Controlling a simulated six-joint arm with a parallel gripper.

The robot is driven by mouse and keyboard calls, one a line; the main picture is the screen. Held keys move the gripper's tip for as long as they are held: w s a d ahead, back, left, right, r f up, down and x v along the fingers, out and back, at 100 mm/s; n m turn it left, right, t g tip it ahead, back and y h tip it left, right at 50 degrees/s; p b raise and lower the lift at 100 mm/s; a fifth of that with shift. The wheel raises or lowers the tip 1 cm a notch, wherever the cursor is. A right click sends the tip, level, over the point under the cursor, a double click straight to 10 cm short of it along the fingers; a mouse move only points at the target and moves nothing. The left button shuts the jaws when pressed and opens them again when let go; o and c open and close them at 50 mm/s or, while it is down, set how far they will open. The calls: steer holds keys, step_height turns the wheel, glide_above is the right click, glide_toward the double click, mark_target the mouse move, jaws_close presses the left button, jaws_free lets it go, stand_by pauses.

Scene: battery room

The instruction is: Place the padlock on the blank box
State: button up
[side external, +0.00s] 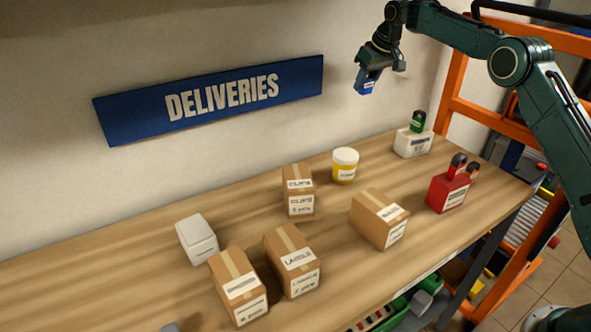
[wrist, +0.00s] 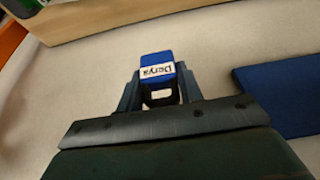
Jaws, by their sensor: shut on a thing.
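The blue padlock (side external: 367,87) is held between the fingers of my gripper (side external: 368,76), high above the back right of the bench and in front of the wall. In the wrist view the padlock (wrist: 157,70) has a white name label, and the two fingers of my gripper (wrist: 160,88) close on its sides. A small white box (side external: 197,239) with no readable print stands at the back left of the bench. Brown cartons marked clips (side external: 299,191) and labels (side external: 292,262) carry printed labels. Two more cartons (side external: 380,219) (side external: 238,286) have labels too small to read.
A white jar with a yellow band (side external: 345,165) stands at the back. A red holder (side external: 449,193) and a white holder (side external: 413,144) with padlock-like items stand at the right. The blue deliveries sign (side external: 210,100) hangs on the wall.

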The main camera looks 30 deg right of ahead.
steer(key=a+n+y, duration=0.1)
steer(key=a+n, duration=0.1)
steer(key=a, duration=1.2)
steer(key=n+g+y, duration=0.1)
steer(key=n+y, duration=0.1)
steer(key=n, duration=0.5)
glide_above(191, 236)
steer(key=s+d, duration=0.1)
steer(key=shift+s+f, duration=0.1)
steer(key=shift+f, duration=3.9)
steer(key=shift+f, duration=0.1)
steer(key=shift+f, duration=2.45)
steer(key=shift+f, duration=0.1)
steer(key=o, duration=1)
steer(key=shift+o, duration=0.2)
